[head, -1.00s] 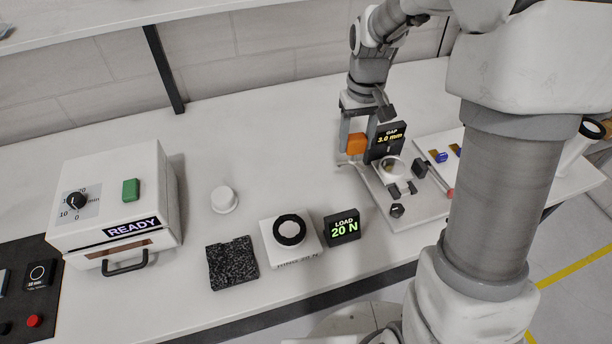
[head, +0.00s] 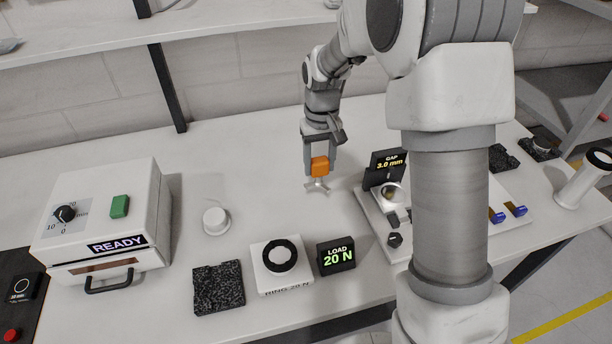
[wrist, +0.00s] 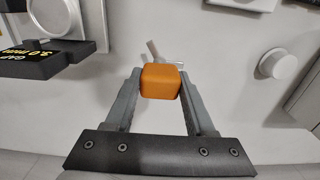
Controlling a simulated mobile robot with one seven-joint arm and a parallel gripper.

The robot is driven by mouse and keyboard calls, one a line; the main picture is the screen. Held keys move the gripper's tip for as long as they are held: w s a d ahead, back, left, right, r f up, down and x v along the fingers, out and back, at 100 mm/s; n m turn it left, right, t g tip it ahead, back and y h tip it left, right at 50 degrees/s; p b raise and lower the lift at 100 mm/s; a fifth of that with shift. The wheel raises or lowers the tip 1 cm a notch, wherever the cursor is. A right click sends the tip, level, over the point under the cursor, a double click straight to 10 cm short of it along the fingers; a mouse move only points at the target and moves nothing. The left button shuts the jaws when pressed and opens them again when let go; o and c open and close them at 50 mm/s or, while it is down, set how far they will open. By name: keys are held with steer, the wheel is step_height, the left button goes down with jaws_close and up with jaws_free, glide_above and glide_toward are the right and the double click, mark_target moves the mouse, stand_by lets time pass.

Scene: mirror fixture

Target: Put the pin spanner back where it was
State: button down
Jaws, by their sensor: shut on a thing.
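The pin spanner has an orange block handle (head: 320,166) and a grey metal forked end (head: 317,186) below it. My gripper (head: 320,163) is shut on the orange handle and holds it over the bench, left of the gap fixture. In the wrist view the orange handle (wrist: 160,81) sits between the two fingers, with the grey metal end (wrist: 158,52) showing beyond it. The forked end is close above the white bench top; I cannot tell whether it touches. The mirror fixture (head: 372,212) with its "GAP 3.0 mm" display (head: 388,167) stands to the right, partly hidden by my arm.
A white ring stand (head: 270,282) and "LOAD 20 N" display (head: 337,256) stand in front. A white round knob (head: 216,221), a black speckled pad (head: 218,288) and a "READY" box (head: 105,215) are at the left. The bench behind the knob is clear.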

steer(key=shift+w+a+f, duration=0.4)
steer(key=shift+a+f, duration=0.05)
steer(key=shift+f, duration=0.6)
steer(key=shift+w+a+f, duration=0.35)
steer(key=shift+a+f, duration=0.15)
steer(key=shift+f, duration=0.5)
steer(key=shift+w+a+f, duration=0.4)
steer(key=shift+a+f, duration=0.05)
steer(key=shift+f, duration=0.6)
steer(key=shift+f, duration=0.2)
steer(key=shift+c, duration=1.2)
jaws_free()
steer(key=shift+r, duration=0.15)
